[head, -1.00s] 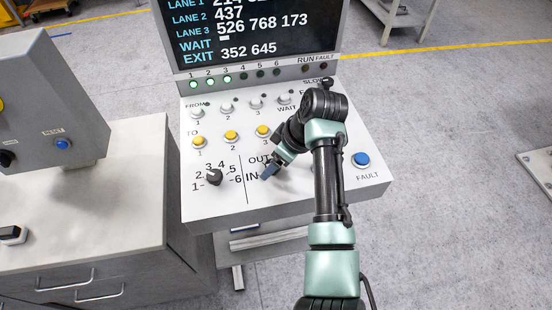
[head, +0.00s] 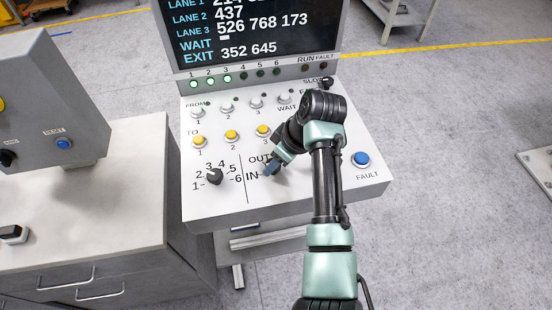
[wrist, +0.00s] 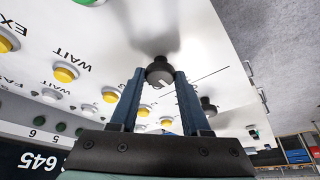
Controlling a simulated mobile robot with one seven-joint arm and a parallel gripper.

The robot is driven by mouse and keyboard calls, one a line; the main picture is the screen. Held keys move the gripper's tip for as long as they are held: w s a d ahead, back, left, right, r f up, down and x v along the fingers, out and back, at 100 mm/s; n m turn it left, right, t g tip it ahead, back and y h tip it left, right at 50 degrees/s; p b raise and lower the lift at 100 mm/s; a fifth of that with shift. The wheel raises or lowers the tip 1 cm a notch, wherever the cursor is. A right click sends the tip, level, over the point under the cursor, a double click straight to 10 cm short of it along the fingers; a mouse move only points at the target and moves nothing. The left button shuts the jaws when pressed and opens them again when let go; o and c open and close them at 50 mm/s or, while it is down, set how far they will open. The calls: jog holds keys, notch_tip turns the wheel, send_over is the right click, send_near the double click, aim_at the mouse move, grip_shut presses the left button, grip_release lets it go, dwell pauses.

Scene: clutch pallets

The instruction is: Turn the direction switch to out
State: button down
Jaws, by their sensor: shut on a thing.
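The direction switch is a dark round knob (wrist: 158,70) with a pale pointer mark, on the sloped white panel (head: 215,205). My gripper (wrist: 160,82) has its two blue-grey fingers on either side of the knob and is shut on it. In the head view my gripper (head: 270,168) is at the printed OUT and IN labels, coming from the right. There the fingers and wrist hide most of the switch. I cannot tell exactly which label the pointer faces.
A black rotary selector (head: 214,176) numbered 1 to 6 sits left of the switch. Yellow buttons (head: 231,135) and white buttons (head: 226,109) are above it. A blue FAULT button (head: 361,160) is at the right. A display screen (head: 255,35) stands behind.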

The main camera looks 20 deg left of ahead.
jog(key=shift+s+a+r+m+t+p, duration=0.15)
jog(key=shift+m+t+p, duration=0.35)
jog(key=shift+m+p, duration=0.7)
jog(key=m+t+p, duration=0.1)
jog(key=m+p, duration=0.1)
jog(key=m, duration=0.1)
jog(key=shift+s+m+h+p, duration=0.1)
jog(key=shift+m+h+p, duration=0.2)
jog(key=shift+h+p, duration=0.1)
jog(key=m+h+p, duration=0.1)
jog(key=m, duration=0.1)
jog(key=m+t+p, duration=0.1)
jog(key=m, duration=0.2)
jog(key=shift+a+h+p, duration=0.1)
jog(key=shift+h+p, duration=0.2)
jog(key=shift+h, duration=0.1)
jog(key=shift+m, duration=0.4)
jog(key=shift+c, duration=1.9)
grip_release()
